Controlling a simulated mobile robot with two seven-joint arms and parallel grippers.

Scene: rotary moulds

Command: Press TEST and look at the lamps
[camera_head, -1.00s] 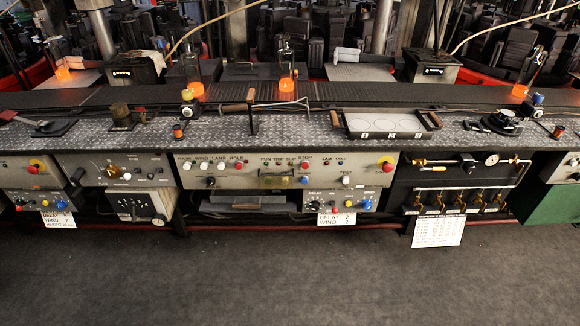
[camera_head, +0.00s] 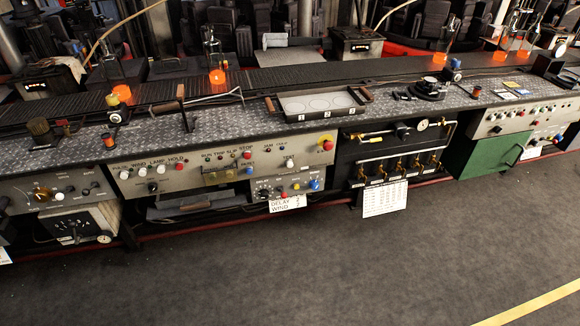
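A long grey control panel (camera_head: 199,166) is on the front of the bench. It has white knobs (camera_head: 113,174) at its left and small lamps (camera_head: 219,157) labelled roughly RUN, TRIP and SLIP beside a red STOP button (camera_head: 247,154). Two more small lamps (camera_head: 268,150) look like JAM and COLD. A white knob or button (camera_head: 289,162) sits to their right. Another grey panel (camera_head: 488,128) with a row of small lamps or buttons is at the far right. I cannot read a TEST label on either panel, or tell which lamps are lit. Neither gripper is in view.
A tray (camera_head: 315,104) with three numbered circles sits on the bench top. Below are a valve board (camera_head: 396,160), a hanging white sheet (camera_head: 385,198) and a green cabinet (camera_head: 486,160). Glowing orange glass pieces (camera_head: 217,76) stand on the conveyor behind. The grey floor (camera_head: 300,265) in front is clear.

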